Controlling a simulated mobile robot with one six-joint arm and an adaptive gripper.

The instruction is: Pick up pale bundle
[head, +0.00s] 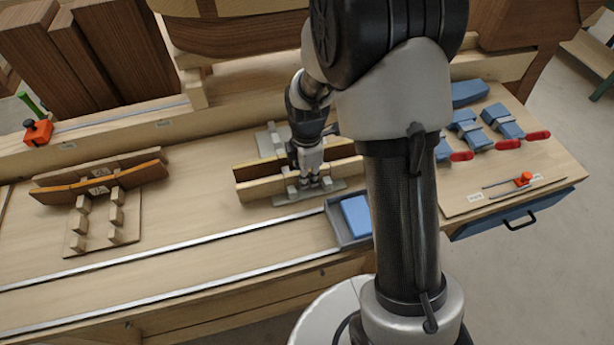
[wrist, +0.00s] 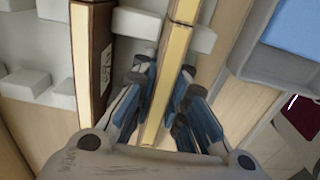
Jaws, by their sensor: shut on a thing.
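The pale bundle (head: 262,190) is a long light wood piece lying in a grey rack (head: 330,190) near the middle of the bench. In the wrist view the bundle (wrist: 161,75) runs as a pale strip with brown sides between my fingers. My gripper (head: 309,172) comes down from above and is shut on the bundle around its middle. The blue-padded fingers of my gripper (wrist: 163,92) sit on either side of it in the wrist view. I cannot tell whether the bundle is clear of the rack.
A darker bundle (wrist: 92,62) with a label lies parallel beside it. Orange-brown strips (head: 140,178) rest on a pegged wooden rack at left. Rails (head: 150,255) run along the front to a tray with a blue block (head: 356,216). Blue clamps with red handles (head: 508,141) lie at right.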

